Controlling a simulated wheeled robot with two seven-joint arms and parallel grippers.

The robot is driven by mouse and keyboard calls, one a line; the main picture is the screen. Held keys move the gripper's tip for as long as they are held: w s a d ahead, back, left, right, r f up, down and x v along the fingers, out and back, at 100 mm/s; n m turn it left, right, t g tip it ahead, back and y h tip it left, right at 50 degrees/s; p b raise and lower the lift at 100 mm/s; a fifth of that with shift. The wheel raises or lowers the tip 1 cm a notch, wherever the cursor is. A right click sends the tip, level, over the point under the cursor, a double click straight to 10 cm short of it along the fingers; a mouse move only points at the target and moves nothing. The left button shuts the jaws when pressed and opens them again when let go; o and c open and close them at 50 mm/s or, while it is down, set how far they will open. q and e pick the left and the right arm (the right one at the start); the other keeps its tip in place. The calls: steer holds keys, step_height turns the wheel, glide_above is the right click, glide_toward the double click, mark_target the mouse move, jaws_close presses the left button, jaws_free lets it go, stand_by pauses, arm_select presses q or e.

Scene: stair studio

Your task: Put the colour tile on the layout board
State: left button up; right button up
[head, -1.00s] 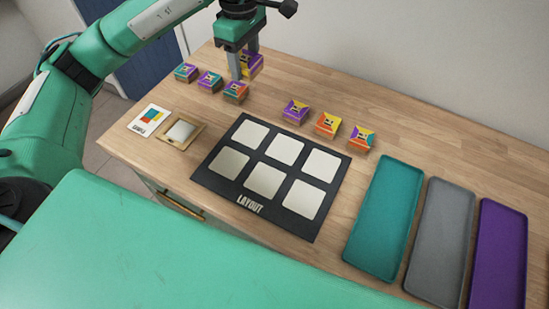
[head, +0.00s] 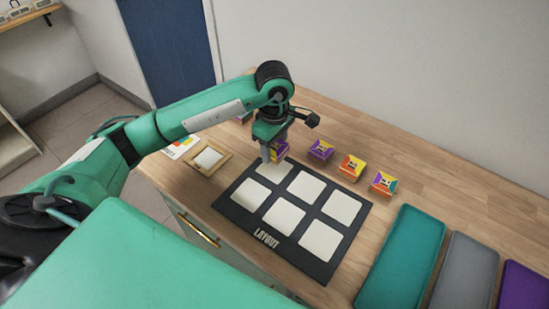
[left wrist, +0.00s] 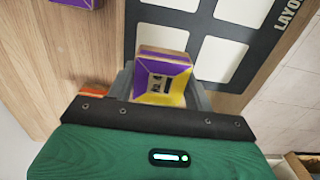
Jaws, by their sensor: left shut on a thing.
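My left gripper (head: 272,155) is shut on a purple and yellow colour tile (left wrist: 163,76), which shows between its fingers in the left wrist view. In the head view this tile (head: 281,151) is partly hidden by the gripper. The gripper holds it over the back left part of the black layout board (head: 302,243), near the back left white square. The board has several white squares, and those I can see are bare. I cannot tell how high the tile is above the board. My right gripper is not in view.
Behind the board stand a purple tile (head: 320,149), an orange one (head: 351,167) and a multicoloured one (head: 383,183). A sample card (head: 182,147) and a wooden frame (head: 208,159) lie left. Teal (head: 402,260), grey (head: 465,272) and purple (head: 524,287) trays lie right.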

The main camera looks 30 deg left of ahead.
mark_target(275, 168)
arm_select(q)
step_height(275, 168, down, 2)
steer(key=shift+f, duration=0.1)
step_height(275, 168, down, 3)
steer(key=shift+f+p, duration=0.15)
steer(key=shift+p, duration=0.15)
steer(key=shift+f, duration=0.3)
steer(key=o, duration=1)
steer(key=shift+r, duration=0.1)
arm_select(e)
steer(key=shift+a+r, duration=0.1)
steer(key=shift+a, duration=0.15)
